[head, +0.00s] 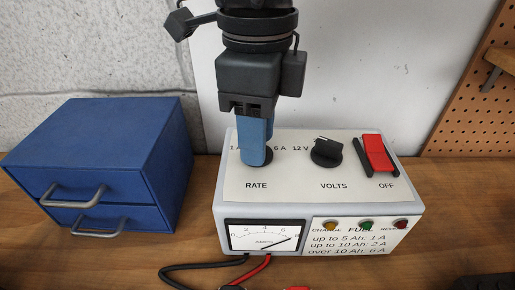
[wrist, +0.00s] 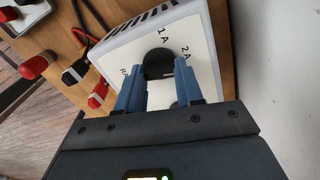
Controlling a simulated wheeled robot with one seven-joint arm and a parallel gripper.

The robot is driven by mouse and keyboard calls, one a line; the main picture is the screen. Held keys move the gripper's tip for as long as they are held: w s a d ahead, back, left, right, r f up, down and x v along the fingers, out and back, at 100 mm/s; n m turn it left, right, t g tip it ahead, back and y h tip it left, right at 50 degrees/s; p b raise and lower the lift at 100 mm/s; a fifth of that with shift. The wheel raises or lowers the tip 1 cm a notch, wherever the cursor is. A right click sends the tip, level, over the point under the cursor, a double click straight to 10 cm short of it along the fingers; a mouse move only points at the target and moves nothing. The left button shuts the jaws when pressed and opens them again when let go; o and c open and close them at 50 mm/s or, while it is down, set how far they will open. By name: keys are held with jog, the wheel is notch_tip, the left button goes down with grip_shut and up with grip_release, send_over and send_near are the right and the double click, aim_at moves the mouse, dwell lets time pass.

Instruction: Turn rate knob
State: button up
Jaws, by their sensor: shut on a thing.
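The battery charger (head: 233,184) is a pale box on the wooden bench in the head view. Its black rate knob (head: 269,155) is mostly hidden behind my blue gripper fingers. The rate knob shows in the wrist view (wrist: 157,62), with the marks 1 A and 2 A beside it. My gripper (head: 256,162) comes down from above and is shut on the rate knob. The fingertips sit on either side of it in the wrist view (wrist: 157,76). The knob's pointer is hidden. The ammeter (head: 264,236) needle points toward the right, high end of its scale.
A black volts knob (head: 326,152) and a red switch (head: 377,153) marked OFF stand right of my gripper. Yellow, green and red lamps sit on the front. A blue drawer box (head: 100,150) stands at left. Black and red leads (head: 256,268) lie in front.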

jog(key=shift+n+b, duration=0.85)
jog(key=shift+n, duration=0.35)
jog(key=o, duration=1)
jog(key=shift+o, duration=0.2)
jog(key=shift+r, duration=3.9)
